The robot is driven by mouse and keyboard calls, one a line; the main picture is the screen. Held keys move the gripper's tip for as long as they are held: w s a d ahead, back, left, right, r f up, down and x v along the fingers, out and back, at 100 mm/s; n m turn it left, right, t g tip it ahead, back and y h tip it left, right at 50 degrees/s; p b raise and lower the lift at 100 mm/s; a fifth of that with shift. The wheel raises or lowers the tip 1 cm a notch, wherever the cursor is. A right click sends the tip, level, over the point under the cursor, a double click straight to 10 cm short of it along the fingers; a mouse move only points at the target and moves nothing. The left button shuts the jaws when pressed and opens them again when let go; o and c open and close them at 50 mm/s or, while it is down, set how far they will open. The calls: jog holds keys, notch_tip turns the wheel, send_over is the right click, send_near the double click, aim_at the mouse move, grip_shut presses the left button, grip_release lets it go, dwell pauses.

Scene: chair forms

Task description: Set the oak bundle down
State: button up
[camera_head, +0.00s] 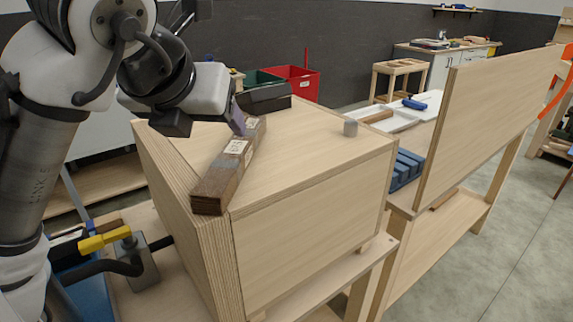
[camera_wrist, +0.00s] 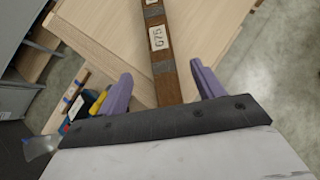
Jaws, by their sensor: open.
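The oak bundle (camera_head: 230,165) is a long brown bar with a white label and grey bands. It lies on the light wooden box top (camera_head: 300,130), its near end at the box's front left corner. In the wrist view the oak bundle (camera_wrist: 161,55) runs away from my gripper (camera_wrist: 160,82), with label "675" facing up. The two purple fingers are spread, one on each side of the bar, with visible gaps. In the head view my gripper (camera_head: 238,118) is at the bundle's far part; its other finger is hidden.
A yellow-handled clamp (camera_head: 105,240) sits at lower left. A red bin (camera_head: 297,80) is behind.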

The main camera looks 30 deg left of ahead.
aim_at(234, 150)
jog(key=p+x, duration=0.1)
jog(key=x, duration=0.7)
jog(key=shift+a+f, duration=0.15)
jog(key=shift+f, duration=0.1)
jog(key=shift+w+p+x, duration=0.2)
jog(key=shift+p+x, duration=0.9)
jog(key=shift+x, duration=1.55)
jog(key=shift+r, duration=0.15)
jog(key=shift+c, duration=0.5)
jog(key=c, duration=1.2)
notch_tip(234, 150, up, 10)
jog(key=shift+f+b, duration=0.2)
jog(key=shift+b, duration=0.55)
jog(key=shift+c, duration=0.2)
jog(key=shift+r, duration=0.3)
jog(key=shift+s, duration=0.1)
